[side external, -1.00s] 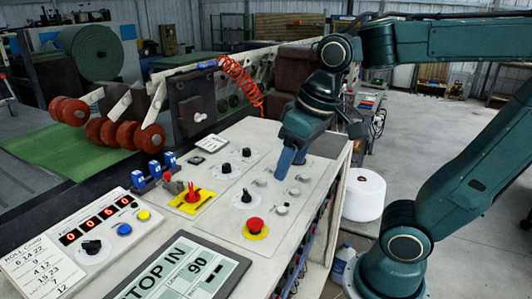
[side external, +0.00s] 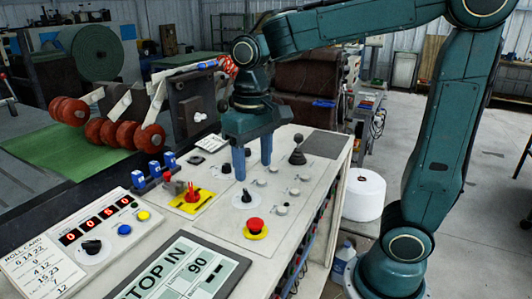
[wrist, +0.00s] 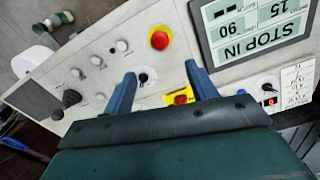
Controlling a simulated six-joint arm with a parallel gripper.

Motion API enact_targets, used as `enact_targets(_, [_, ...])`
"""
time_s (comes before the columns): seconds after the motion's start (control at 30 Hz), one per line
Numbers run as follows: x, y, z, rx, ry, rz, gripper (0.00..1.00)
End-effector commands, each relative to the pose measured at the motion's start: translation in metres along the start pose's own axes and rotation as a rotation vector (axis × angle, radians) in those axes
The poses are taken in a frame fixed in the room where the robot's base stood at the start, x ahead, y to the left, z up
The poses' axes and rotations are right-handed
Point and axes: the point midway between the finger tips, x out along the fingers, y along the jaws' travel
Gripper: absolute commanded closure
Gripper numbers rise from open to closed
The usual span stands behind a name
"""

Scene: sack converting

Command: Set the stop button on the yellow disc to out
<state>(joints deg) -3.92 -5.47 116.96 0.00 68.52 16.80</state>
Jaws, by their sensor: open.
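The stop button (side external: 255,225) is a red mushroom head on a yellow disc (side external: 257,235), near the front of the panel's right part. In the wrist view the red button (wrist: 159,40) shows ahead of the fingertips, with a thin yellow rim around it. Whether it is in or out I cannot tell. My gripper (side external: 253,170) is open and empty, with its blue fingers pointing down above the panel behind the button. In the wrist view my gripper's fingers (wrist: 160,70) are spread wide, and the button lies beyond them, not between them.
A black knob (side external: 246,196) stands between the gripper and the button. Several grey knobs (side external: 281,210) and a black joystick (side external: 297,157) are to the right. A red switch on a yellow plate (side external: 192,196) is at left. The "STOP IN" display (side external: 180,270) lies in front.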

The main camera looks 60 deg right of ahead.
Motion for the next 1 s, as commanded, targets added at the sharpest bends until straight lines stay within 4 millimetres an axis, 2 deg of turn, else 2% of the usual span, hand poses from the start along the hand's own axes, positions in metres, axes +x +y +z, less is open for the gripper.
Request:
enact_targets(0.27, [0.019, 0.000, 0.001, 0.000, -0.003, 0.001, 0.43])
enact_targets(0.8, [0.098, 0.000, 0.001, 0.000, -0.005, 0.001, 0.43])
enact_targets(1.0, [0.122, 0.000, 0.000, 0.000, -0.003, 0.001, 0.43])
